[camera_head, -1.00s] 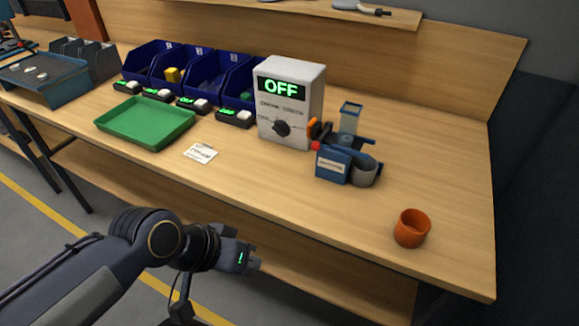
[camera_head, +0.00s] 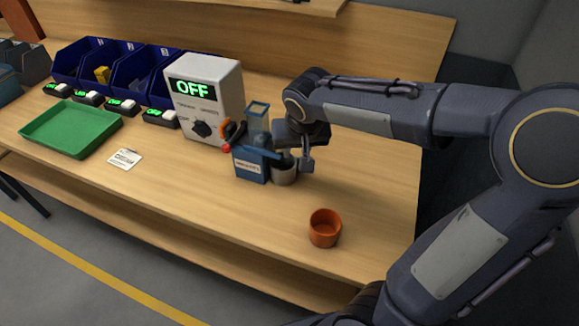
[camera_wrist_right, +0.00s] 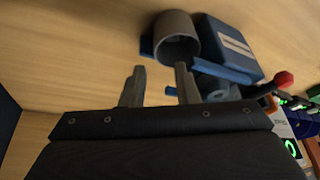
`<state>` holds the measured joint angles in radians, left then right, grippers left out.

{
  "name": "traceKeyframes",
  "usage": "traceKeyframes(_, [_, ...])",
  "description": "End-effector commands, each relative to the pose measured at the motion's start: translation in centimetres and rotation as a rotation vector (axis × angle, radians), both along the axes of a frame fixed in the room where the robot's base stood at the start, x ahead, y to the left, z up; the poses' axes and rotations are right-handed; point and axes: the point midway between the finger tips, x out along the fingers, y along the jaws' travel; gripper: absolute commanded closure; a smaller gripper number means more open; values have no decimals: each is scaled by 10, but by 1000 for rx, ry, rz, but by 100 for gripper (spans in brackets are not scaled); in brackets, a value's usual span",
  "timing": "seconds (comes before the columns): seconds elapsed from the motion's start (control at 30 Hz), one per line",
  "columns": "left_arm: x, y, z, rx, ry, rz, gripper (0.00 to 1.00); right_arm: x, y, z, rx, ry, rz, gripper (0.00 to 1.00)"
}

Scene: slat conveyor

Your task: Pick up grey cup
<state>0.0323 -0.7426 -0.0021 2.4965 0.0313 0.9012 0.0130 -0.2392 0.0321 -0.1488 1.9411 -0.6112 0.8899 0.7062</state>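The grey cup (camera_head: 284,174) stands on the worktable against the blue dispenser (camera_head: 250,165), at its right side. It also shows in the right wrist view (camera_wrist_right: 177,38), its round opening towards the camera. My right gripper (camera_head: 304,163) is right beside the cup in the head view, partly covering it. In the right wrist view my right gripper (camera_wrist_right: 159,78) has its two fingers apart with nothing between them. The cup lies just beyond the fingertips, nearer the right finger; whether they touch is unclear. My left gripper is out of view.
An orange cup (camera_head: 324,229) stands near the table's front edge. A white control box (camera_head: 206,95) reading OFF is left of the dispenser. A green tray (camera_head: 70,128), a card (camera_head: 124,159) and blue bins (camera_head: 140,72) are farther left. The table front between card and orange cup is clear.

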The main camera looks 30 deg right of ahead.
Motion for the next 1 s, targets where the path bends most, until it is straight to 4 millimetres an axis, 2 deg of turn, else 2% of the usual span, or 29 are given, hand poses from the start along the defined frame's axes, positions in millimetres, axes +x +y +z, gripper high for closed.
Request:
traceKeyframes(0.4, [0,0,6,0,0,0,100,19,-9,-53,1,6,0,72])
traceKeyframes(0.53, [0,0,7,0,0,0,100,22,-10,-61,2,2,0,72])
traceKeyframes(0.73, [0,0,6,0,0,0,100,23,-10,-62,2,0,1,72])
traceKeyframes(0.77, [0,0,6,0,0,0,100,23,-9,-62,2,0,1,74])
traceKeyframes(0.97, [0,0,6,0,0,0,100,23,-9,-62,2,1,1,100])
traceKeyframes(1.0, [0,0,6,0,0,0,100,23,-9,-61,2,1,1,100])
